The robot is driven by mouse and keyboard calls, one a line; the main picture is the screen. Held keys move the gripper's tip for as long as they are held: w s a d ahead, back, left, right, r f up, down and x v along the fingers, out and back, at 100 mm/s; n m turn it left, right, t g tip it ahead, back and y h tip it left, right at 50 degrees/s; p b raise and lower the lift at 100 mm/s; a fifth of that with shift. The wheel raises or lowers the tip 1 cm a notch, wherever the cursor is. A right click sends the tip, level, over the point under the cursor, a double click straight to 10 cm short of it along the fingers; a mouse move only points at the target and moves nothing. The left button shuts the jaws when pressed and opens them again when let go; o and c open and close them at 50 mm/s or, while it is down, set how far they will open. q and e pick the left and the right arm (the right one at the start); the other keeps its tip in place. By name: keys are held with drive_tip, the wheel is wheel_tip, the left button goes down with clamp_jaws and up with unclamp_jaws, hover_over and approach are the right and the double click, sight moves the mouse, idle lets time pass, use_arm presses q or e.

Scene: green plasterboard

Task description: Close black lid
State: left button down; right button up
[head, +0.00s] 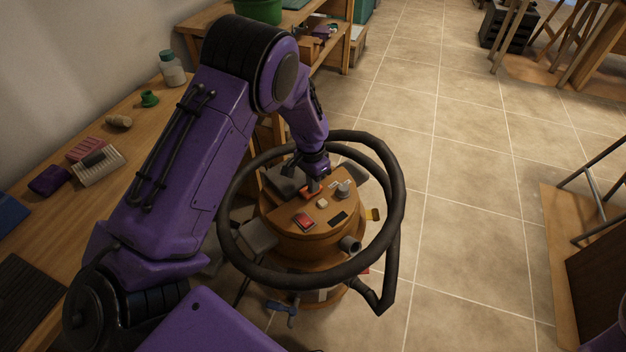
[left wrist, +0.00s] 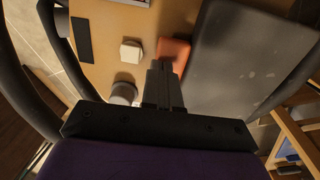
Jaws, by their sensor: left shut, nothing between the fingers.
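A dark grey, lid-like panel (head: 283,180) stands at the far left edge of the round wooden station (head: 285,215) in the head view. In the left wrist view a large dark panel (left wrist: 235,65) fills the right side; I take it to be the black lid, but its hinge and exact angle cannot be made out. My left gripper (head: 313,186) is over the station top, beside the panel, with its fingers together and empty. In the left wrist view its fingertips (left wrist: 166,66) are close to an orange block (left wrist: 174,50); contact cannot be told. My right gripper is out of view.
A dark ring rail (head: 396,205) surrounds the station. On top are a red item (head: 304,220), a black rectangle (head: 338,219), a white block (head: 322,203) and a grey knob (head: 344,190). A workbench (head: 125,145) runs along the left. Tiled floor (head: 460,190) is open at right.

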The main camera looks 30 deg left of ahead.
use_arm(q)
wheel_tip(320, 180, up, 6)
drive_tip(key=p, duration=0.6)
drive_tip(key=shift+f, duration=0.2)
wheel_tip(320, 180, up, 8)
drive_tip(key=b, duration=0.1)
drive_tip(key=shift+r, duration=0.2)
